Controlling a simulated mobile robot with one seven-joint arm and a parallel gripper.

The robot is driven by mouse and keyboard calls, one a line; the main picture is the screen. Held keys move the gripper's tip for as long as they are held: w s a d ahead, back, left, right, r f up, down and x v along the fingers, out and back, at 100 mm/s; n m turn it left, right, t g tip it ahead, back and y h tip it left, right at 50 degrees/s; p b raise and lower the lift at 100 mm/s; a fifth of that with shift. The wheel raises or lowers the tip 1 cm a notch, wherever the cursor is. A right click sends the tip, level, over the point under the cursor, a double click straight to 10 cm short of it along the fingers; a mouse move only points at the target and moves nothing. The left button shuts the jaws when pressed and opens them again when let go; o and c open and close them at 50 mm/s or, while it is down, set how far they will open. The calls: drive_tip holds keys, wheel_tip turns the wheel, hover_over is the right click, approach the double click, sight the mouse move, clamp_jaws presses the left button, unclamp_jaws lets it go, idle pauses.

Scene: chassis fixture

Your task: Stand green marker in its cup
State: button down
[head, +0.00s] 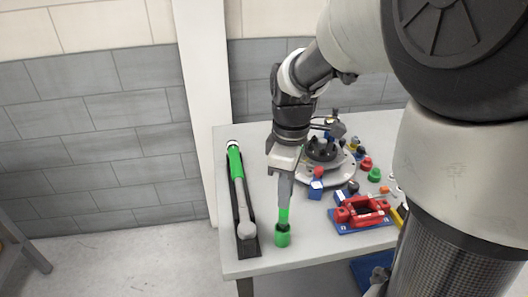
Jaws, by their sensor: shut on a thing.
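The green marker (284,215) is held upright by my gripper (285,203), which is shut on its upper part. The marker's lower end is at the mouth of a small green cup (282,237) near the table's front edge. I cannot tell from this view how deep it sits in the cup or whether it touches the bottom. The fingers partly hide the marker's top.
A long green and grey tool (239,185) lies in a black holder on the left of the table (262,262). A round grey fixture (324,158), a red part on a blue plate (361,212) and several small coloured pieces stand to the right. My arm covers the right side.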

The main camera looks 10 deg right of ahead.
drive_tip(key=shift+f+b, duration=1.6)
drive_tip(key=shift+f, duration=0.85)
drive_tip(key=c, duration=1.5)
unclamp_jaws()
drive_tip(key=shift+c, duration=0.2)
wheel_tip(320, 180, up, 9)
drive_tip(key=p, duration=0.7)
drive_tip(key=shift+r+p, duration=0.1)
drive_tip(key=shift+p, duration=0.25)
